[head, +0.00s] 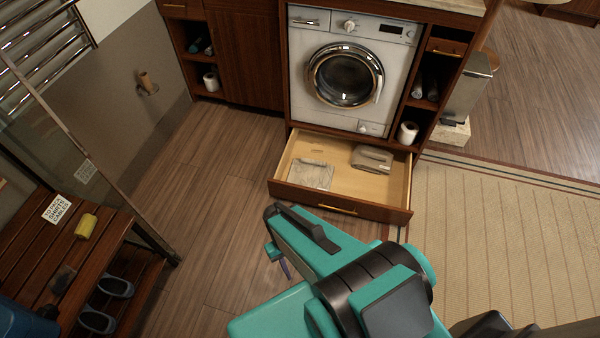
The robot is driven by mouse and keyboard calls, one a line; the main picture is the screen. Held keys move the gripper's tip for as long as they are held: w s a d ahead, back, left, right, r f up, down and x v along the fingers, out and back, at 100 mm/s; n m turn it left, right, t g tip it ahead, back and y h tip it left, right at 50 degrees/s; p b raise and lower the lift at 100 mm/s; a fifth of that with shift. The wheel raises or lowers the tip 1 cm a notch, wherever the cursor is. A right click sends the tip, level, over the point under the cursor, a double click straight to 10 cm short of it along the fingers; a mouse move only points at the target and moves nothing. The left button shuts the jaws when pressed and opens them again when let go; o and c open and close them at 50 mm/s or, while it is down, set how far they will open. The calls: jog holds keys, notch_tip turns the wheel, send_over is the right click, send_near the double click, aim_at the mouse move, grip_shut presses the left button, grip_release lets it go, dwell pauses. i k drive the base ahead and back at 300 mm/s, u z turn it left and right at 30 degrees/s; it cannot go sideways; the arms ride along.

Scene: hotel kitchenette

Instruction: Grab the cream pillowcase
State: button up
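A flat, folded pale cloth (311,175), greyish cream in colour, lies in the left part of the open drawer (340,205) under the washing machine. It looks like the cream pillowcase, though its exact colour is hard to tell. My teal arm reaches up from the lower right, in front of the drawer. Only a small part of my gripper (279,262) seems to show past the arm's left side, low over the floor and apart from the cloth. The arm hides the rest, so whether it is open or shut does not show.
The washing machine (345,75) stands above. A slatted wooden bench (95,240) with shoes and a glass panel are at left. The floor (215,190) left of the drawer is clear.

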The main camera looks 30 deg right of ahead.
aim_at(305, 171)
jog(key=u, duration=0.15)
jog(key=i, duration=0.85)
jog(key=z, duration=0.3)
